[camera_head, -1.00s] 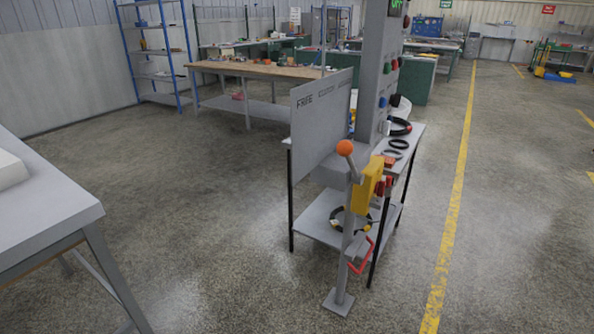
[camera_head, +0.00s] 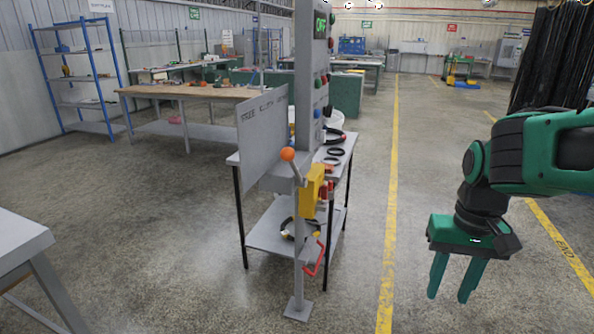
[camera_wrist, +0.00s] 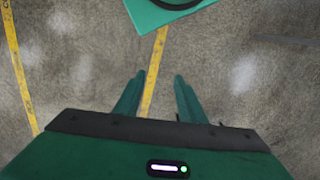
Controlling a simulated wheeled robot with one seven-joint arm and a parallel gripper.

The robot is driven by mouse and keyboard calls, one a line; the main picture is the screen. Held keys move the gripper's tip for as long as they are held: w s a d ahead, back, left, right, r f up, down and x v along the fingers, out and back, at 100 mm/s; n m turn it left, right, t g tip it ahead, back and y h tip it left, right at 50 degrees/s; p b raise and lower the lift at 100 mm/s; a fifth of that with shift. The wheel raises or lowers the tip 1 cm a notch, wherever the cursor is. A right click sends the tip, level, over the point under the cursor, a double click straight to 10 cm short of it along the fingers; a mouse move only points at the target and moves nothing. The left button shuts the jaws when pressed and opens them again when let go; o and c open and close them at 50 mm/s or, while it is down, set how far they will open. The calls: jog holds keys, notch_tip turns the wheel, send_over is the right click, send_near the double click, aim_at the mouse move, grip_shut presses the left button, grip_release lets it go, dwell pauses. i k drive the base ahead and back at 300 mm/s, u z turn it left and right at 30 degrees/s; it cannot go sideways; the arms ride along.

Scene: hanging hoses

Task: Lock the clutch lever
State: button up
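The clutch lever (camera_head: 294,167) is a grey handle with an orange ball knob (camera_head: 288,154). It stands at the top of a grey post (camera_head: 299,260) in the head view and tilts up to the left. A yellow block (camera_head: 312,191) sits just right of it, and a red loop handle (camera_head: 316,257) hangs lower on the post. My gripper (camera_head: 454,283) points down at the right, well apart from the lever, over bare floor. Its green fingers are spread and empty; the wrist view shows the gap between them (camera_wrist: 162,80).
A grey panel (camera_head: 262,135) with partly readable lettering stands left of the lever. Behind it rises a control column (camera_head: 310,65) with coloured buttons on a small table (camera_head: 349,147). A grey table (camera_head: 18,236) is at the lower left. The floor between my gripper and the post is clear.

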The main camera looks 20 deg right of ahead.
aim_at(287, 154)
jog(key=z, duration=0.7)
jog(key=k, duration=0.8)
jog(key=u, duration=0.65)
jog(key=i, duration=1.05)
